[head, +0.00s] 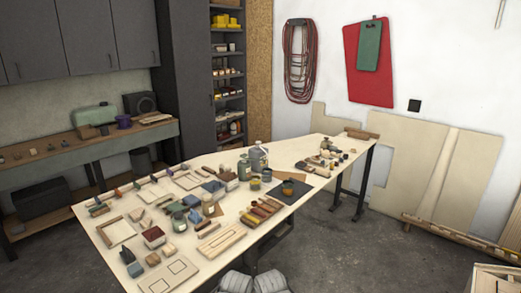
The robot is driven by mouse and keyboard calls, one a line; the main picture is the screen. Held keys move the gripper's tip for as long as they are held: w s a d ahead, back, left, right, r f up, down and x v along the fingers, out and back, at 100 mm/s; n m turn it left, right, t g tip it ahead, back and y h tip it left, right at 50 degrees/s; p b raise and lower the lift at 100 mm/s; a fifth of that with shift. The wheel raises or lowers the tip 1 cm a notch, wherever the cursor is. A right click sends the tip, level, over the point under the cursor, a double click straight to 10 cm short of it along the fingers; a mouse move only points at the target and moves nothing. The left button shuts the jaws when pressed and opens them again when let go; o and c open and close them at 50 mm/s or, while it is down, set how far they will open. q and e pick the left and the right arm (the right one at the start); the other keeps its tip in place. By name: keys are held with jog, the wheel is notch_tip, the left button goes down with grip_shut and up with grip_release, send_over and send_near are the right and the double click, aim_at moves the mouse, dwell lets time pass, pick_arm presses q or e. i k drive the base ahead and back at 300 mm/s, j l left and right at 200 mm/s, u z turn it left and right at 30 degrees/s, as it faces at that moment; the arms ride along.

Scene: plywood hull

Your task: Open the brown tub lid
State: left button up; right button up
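Far off on the long pale worktable (205,258) stands a small tub with a reddish-brown top (153,237), near the left front part. It is too small to tell whether this is the brown tub or whether its top is a lid. Two grey rounded parts of my own body show at the bottom edge, short of the table. No gripper fingers can be made out, and nothing is seen held.
The table is crowded with small blocks, jars, frames and a grey jug (258,157). A side bench (85,137) holds a green case (94,115). Plywood sheets (440,170) lean on the right wall. Grey floor is open right of the table.

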aim_at(228, 174)
jog(key=i+l+z, duration=0.1)
jog(key=i+z, duration=0.35)
jog(key=i, duration=0.2)
jog(key=i+j+z, duration=0.1)
jog(key=i+z, duration=0.3)
jog(key=i, duration=0.25)
jog(key=i+l+u, duration=0.1)
jog(key=i+u, duration=0.15)
jog(key=i, duration=0.15)
jog(key=i+l+u, duration=0.25)
jog(key=i, duration=0.15)
jog(key=i+l+u, duration=0.1)
jog(key=i+u, duration=0.25)
jog(key=u, duration=0.15)
jog(key=i+l+u, duration=0.25)
jog(key=u, duration=0.2)
jog(key=i+l+u, duration=0.3)
jog(key=u, duration=0.2)
jog(key=i+l+u, duration=0.2)
jog(key=l+u, duration=0.25)
